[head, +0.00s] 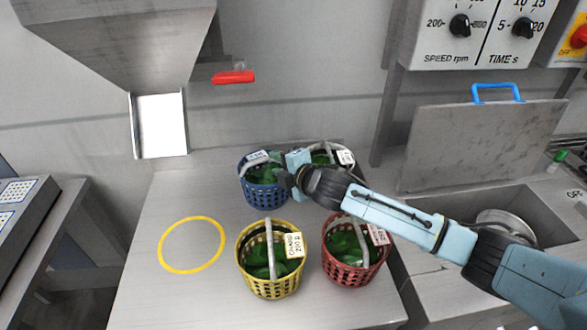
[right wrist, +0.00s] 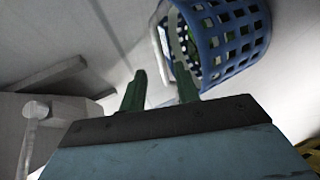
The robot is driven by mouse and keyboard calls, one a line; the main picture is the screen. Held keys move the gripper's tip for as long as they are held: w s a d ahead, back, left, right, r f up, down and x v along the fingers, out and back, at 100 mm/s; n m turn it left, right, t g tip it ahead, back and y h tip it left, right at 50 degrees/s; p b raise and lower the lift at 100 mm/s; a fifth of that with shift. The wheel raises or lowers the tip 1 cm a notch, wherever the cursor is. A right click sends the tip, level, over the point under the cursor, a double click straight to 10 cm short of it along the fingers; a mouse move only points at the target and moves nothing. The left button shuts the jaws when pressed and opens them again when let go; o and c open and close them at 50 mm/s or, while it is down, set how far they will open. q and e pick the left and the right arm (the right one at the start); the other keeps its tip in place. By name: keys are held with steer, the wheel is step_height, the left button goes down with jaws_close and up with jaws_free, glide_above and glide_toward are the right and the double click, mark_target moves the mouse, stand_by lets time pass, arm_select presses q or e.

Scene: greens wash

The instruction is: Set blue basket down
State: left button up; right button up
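The blue basket (head: 264,195) holds green leaves, carries a white label and appears to stand upright on the steel table (head: 170,200), towards its back. My right gripper (head: 288,180) is at the basket's right side, near its rim, and partly covers it. In the right wrist view, the blue basket (right wrist: 240,45) is beyond the fingers, with its pale handle close to the right finger. Whether a finger touches the handle I cannot tell. My left gripper is not in view.
A yellow basket (head: 270,286) and a red basket (head: 350,275) stand in front. A white-handled basket (head: 345,150) is behind my right arm. A yellow ring (head: 161,245) on the table's left is empty. A sink (head: 535,205) with a raised lid (head: 480,145) is at right.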

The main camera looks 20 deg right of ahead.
steer(key=v, duration=0.7)
steer(key=shift+p, duration=0.35)
